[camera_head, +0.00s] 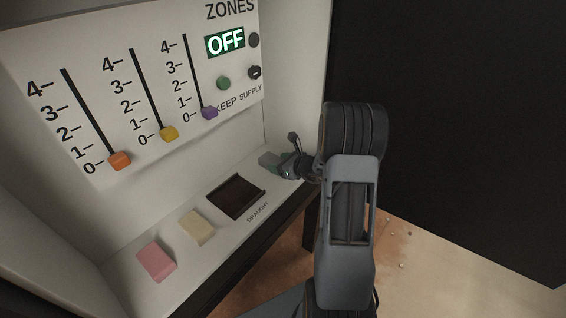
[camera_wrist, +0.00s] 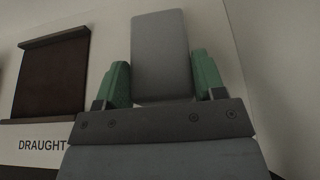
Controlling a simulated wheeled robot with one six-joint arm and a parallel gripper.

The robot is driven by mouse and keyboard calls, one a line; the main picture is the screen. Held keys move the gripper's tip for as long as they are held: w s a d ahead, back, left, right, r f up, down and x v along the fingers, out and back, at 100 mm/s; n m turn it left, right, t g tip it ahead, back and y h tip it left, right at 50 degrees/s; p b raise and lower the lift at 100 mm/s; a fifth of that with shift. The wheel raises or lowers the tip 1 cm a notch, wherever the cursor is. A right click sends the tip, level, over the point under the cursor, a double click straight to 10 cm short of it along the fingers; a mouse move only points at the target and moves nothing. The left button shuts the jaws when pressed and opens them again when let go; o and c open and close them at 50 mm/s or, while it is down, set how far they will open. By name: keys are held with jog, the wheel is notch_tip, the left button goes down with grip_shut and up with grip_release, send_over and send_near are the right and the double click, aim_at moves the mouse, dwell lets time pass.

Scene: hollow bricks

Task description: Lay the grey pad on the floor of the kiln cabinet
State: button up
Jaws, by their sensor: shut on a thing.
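The grey pad (camera_wrist: 160,52) stands between the green fingertips of my gripper (camera_wrist: 160,82) in the wrist view. The gripper is shut on it, and its far end sticks out beyond the fingers. In the head view my gripper (camera_head: 279,169) is over the right end of a white ledge, with a small part of the pad (camera_head: 266,159) showing. I cannot tell whether the pad touches the ledge. Nothing in view is clearly marked as the kiln cabinet; its floor cannot be made out for certain.
A pink block (camera_head: 156,262) and a cream block (camera_head: 197,227) lie on the ledge (camera_head: 120,281). A dark recess (camera_head: 236,196) labelled DRAUGHT lies between them and my gripper. The panel behind has orange (camera_head: 120,160), yellow (camera_head: 169,134) and purple (camera_head: 210,113) sliders at 0 and an OFF display (camera_head: 225,41).

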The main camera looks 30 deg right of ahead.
jog(key=shift+f, duration=0.25)
jog(key=o, duration=0.9)
jog(key=shift+r, duration=0.2)
